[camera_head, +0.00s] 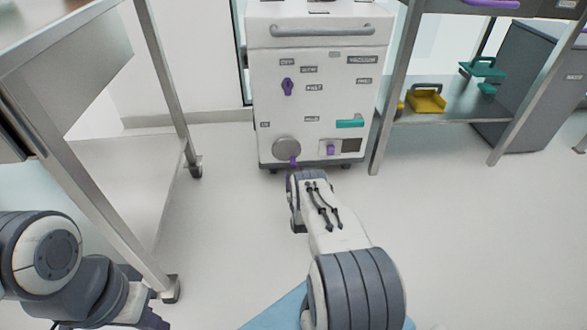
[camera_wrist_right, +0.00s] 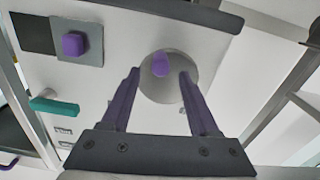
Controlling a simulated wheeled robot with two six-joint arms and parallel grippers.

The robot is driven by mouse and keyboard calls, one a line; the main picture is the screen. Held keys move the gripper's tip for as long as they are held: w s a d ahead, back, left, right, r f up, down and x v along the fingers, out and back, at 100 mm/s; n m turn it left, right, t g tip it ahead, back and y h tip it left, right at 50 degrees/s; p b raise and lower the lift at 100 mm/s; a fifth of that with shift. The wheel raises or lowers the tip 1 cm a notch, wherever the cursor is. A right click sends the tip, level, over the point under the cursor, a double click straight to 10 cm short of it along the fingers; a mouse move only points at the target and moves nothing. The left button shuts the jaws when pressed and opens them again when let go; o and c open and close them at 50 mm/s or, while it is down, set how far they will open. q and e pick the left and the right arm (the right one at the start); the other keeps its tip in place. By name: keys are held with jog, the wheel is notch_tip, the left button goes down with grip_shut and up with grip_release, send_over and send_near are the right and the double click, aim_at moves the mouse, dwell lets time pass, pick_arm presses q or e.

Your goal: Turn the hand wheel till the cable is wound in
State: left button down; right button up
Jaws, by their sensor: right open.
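The hand wheel (camera_head: 286,147) is a grey disc low on the front of the white machine (camera_head: 270,100). In the right wrist view the wheel (camera_wrist_right: 179,88) carries a purple handle knob (camera_wrist_right: 160,64) near its rim. My right gripper (camera_head: 294,168) is at the wheel. In the right wrist view its two purple fingers (camera_wrist_right: 160,76) are apart, with the knob between or just beyond their tips; contact cannot be told. No cable can be made out. My left gripper (camera_head: 148,318) is partly cut off at the bottom left, away from the machine; its jaws are unclear.
The machine also has a purple square button (camera_wrist_right: 74,44), a teal handle (camera_head: 350,123) and a purple knob (camera_head: 287,87). A steel table (camera_head: 150,60) stands left. Open floor lies between.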

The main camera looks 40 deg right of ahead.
aim_at(294, 167)
jog(key=b+x, duration=0.2)
jog(key=x, duration=0.2)
jog(key=shift+w+d+f+b, duration=0.15)
jog(key=shift+w+f+b, duration=0.05)
jog(key=shift+w+b, duration=0.15)
jog(key=shift+w+d+r+b, duration=0.2)
jog(key=shift+w+d+b, duration=0.15)
jog(key=shift+w, duration=0.3)
jog(key=shift+c, duration=0.3)
grip_shut()
